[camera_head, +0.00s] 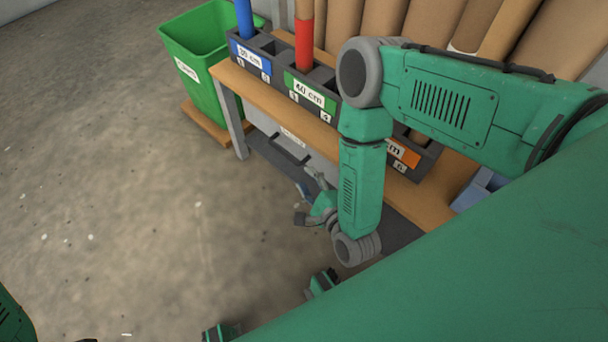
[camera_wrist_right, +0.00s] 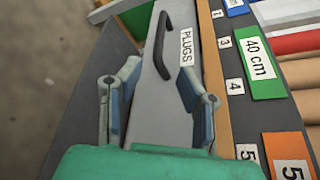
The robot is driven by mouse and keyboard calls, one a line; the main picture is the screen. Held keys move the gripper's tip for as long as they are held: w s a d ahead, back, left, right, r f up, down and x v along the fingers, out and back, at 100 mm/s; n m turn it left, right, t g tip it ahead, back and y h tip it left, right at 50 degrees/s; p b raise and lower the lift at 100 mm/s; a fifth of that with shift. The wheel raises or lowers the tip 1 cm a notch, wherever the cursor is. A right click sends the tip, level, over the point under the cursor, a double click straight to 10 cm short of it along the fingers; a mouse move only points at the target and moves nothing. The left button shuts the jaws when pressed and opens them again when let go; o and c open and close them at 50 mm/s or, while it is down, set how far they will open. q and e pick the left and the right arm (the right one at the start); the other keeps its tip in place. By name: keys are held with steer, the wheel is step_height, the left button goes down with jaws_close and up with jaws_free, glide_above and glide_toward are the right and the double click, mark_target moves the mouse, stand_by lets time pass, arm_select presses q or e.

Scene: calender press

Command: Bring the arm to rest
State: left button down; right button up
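My right arm reaches in from the right in the head view, its green upper link level and its forearm hanging down in front of the workbench (camera_head: 258,92). My right gripper (camera_head: 306,196) is low, off the bench's front edge, with nothing seen in it. In the right wrist view my right gripper (camera_wrist_right: 156,78) has its two fingers spread apart, with a grey drawer (camera_wrist_right: 160,125) marked PLUGS and its black handle (camera_wrist_right: 162,46) beyond them. No contact with the handle shows. My left gripper is not in the frames; only a green part of mine shows at the lower left.
A bin rack (camera_head: 316,92) with blue, green and orange labels stands on the bench, holding a blue roll (camera_head: 244,18) and a red roll (camera_head: 304,42). Brown rolls (camera_head: 382,18) stand behind. A green bin (camera_head: 196,62) is at the left. Floor at the left is clear.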

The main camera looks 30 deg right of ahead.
stand_by(0.4)
steer(key=s+d+r+n+g, duration=0.2)
steer(key=s+d+n+g, duration=0.2)
steer(key=s+n+g, duration=0.6)
steer(key=s+d+r+n+g, duration=0.2)
steer(key=s+d+n+g, duration=0.25)
steer(key=s+n, duration=0.85)
step_height(320, 180, up, 15)
steer(key=w+a+n+p, duration=0.1)
steer(key=w+p, duration=0.1)
steer(key=p, duration=1.4)
steer(key=shift+n+h, duration=0.3)
steer(key=shift+n, duration=0.1)
steer(key=shift+w+a, duration=0.1)
steer(key=shift+w, duration=0.05)
